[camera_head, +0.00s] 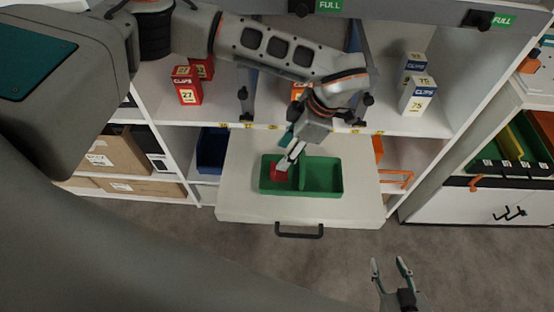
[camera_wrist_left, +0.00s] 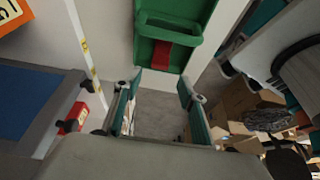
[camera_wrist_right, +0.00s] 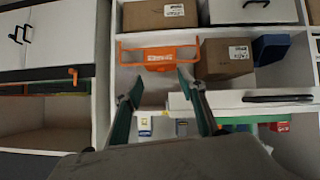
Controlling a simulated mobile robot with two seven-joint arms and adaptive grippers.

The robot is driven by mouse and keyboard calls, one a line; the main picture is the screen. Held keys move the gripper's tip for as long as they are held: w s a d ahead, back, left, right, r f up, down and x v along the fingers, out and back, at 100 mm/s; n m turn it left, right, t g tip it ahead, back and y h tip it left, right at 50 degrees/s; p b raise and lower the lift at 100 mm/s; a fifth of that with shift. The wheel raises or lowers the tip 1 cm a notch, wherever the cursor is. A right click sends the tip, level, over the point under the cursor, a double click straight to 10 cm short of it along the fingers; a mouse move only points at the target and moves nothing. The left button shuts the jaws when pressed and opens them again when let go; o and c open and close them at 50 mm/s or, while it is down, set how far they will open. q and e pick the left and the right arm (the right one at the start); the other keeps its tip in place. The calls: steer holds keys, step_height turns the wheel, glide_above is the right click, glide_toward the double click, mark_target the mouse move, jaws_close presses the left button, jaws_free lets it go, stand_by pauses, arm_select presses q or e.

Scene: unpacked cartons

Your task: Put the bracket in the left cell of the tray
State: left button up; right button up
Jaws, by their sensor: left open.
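The green tray (camera_head: 322,176) lies on a pulled-out white drawer and has a left and a right cell. A red piece (camera_head: 279,172), apparently the bracket, lies in the left cell; its exact shape is hard to make out. My left gripper (camera_head: 288,160) is over the left cell, open, and partly covers the view of the red piece. In the left wrist view the red piece (camera_wrist_left: 162,57) lies in the tray (camera_wrist_left: 175,30), beyond the open, empty fingers (camera_wrist_left: 158,88). My right gripper (camera_head: 391,264) is open and empty, low in front of the drawer.
The white drawer (camera_head: 240,205) has a dark handle (camera_head: 299,231). Red cartons (camera_head: 187,87) and white-blue cartons (camera_head: 417,97) stand on the shelf above. An orange frame (camera_wrist_right: 158,55) is on the shelf right of the drawer. Brown boxes (camera_head: 113,152) stand at left. The floor in front is clear.

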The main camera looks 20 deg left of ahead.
arm_select(q)
steer(key=shift+v, duration=1.9)
arm_select(e)
steer(key=shift+s+f, duration=0.25)
steer(key=shift+s, duration=0.3)
steer(key=shift+w, duration=0.2)
